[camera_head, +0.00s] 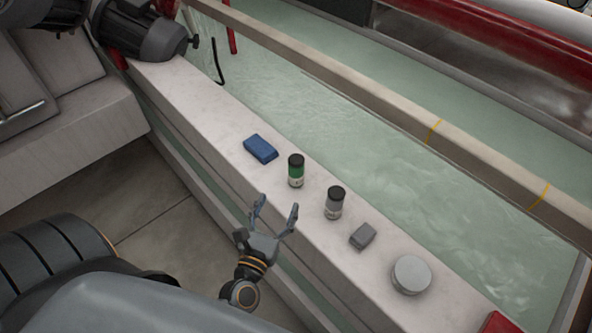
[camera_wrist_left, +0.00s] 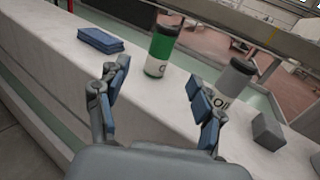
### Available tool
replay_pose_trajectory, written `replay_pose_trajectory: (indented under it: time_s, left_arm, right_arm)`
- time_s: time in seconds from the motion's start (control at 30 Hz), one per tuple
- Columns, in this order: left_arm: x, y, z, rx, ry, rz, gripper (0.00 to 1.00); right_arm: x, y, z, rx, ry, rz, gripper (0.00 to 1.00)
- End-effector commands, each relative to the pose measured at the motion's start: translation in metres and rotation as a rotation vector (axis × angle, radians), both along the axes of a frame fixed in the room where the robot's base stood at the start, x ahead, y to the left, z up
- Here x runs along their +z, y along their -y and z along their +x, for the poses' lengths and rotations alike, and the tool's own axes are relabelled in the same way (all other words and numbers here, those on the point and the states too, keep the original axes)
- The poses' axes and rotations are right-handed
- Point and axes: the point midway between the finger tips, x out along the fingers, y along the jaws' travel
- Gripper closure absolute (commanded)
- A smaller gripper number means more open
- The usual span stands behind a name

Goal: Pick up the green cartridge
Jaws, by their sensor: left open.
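The green cartridge (camera_head: 296,171) stands upright on the pale ledge, with a dark cap, a green body and a white lower label. It also shows in the left wrist view (camera_wrist_left: 160,50), beyond and between the fingers. My left gripper (camera_head: 276,207) is open and empty, at the near edge of the ledge, short of the cartridge and apart from it. Its two fingers also show in the left wrist view (camera_wrist_left: 161,88). My right gripper is not in view.
A water-filled trough (camera_head: 400,150) lies behind.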

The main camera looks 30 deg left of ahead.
Motion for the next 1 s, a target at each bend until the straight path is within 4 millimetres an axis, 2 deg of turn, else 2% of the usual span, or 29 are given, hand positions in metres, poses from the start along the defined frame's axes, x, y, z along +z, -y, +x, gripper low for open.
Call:
replay_pose_trajectory:
  time_s: [0.4,0.63,0.9,1.0]
  left_arm:
    - [0.002,-0.013,0.072,0.005,0.006,-0.006,0.33]
    - [0.001,-0.015,0.088,0.003,0.004,-0.005,0.33]
    - [-0.001,-0.018,0.127,0.004,0.006,-0.003,0.33]
    - [-0.002,-0.019,0.133,0.004,0.004,-0.003,0.33]
  right_arm:
    - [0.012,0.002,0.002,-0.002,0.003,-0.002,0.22]
    - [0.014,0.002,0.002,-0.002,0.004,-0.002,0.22]
    - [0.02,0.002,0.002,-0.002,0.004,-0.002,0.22]
    - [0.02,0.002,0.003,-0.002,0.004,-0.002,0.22]
